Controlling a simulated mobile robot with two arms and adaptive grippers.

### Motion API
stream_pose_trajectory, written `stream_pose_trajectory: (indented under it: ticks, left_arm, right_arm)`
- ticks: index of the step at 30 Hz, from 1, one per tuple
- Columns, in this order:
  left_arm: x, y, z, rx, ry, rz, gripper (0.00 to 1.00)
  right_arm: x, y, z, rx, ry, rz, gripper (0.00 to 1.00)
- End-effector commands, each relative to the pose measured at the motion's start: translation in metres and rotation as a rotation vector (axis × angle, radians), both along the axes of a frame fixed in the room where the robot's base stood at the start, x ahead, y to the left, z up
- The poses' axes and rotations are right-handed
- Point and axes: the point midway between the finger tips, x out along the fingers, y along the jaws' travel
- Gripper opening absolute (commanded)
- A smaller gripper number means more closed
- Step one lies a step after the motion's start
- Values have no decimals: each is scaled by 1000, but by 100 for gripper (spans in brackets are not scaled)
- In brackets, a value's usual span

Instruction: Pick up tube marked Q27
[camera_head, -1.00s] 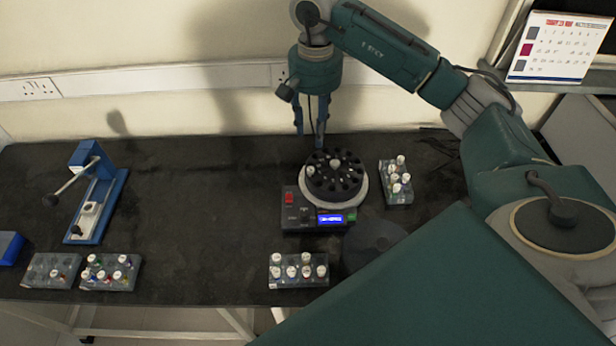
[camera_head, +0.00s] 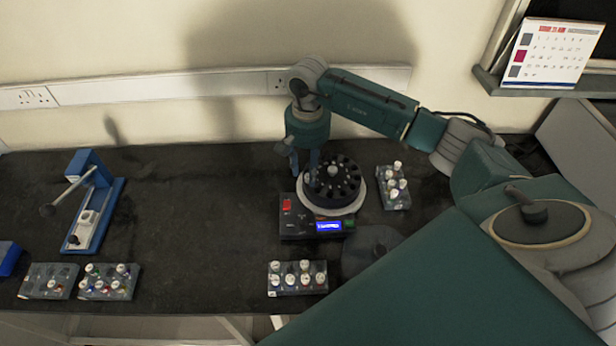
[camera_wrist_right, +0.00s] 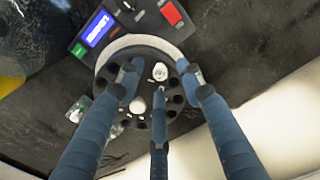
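The black round rotor of a centrifuge (camera_head: 315,228) sits on the bench. In the right wrist view, a white-capped tube (camera_wrist_right: 160,72) stands in one rotor slot; its marking is not legible, so I cannot tell whether it is Q27. A pale knob (camera_wrist_right: 138,105) shows near the rotor's middle. My right gripper (camera_head: 304,165) is low at the rotor's back left edge in the head view. In the wrist view its blue fingers (camera_wrist_right: 160,82) are spread and empty, with the capped tube between the fingertips. My left gripper is not in view.
Racks with white-capped tubes stand right of the centrifuge (camera_head: 393,203), in front of it (camera_head: 298,292) and at front left (camera_head: 108,295). A sparsely filled rack (camera_head: 48,295) is beside the latter. A blue stand device (camera_head: 92,222) is at left. The bench between is clear.

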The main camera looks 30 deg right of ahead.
Motion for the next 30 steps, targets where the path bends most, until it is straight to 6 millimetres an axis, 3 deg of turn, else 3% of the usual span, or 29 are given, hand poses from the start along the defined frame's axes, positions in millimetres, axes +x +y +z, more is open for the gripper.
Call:
stream_pose_trajectory:
  ticks: [4, 11, 17, 30]
  left_arm:
    - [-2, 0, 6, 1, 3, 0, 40]
    - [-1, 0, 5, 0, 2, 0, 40]
    - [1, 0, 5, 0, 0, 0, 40]
    - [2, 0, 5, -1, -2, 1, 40]
  right_arm:
    - [-1, 0, -14, 0, 1, -2, 37]
    - [0, -1, -17, -1, -2, -1, 37]
    - [0, -1, -16, -1, -1, -1, 7]
    - [0, -1, -15, -1, -2, -1, 6]
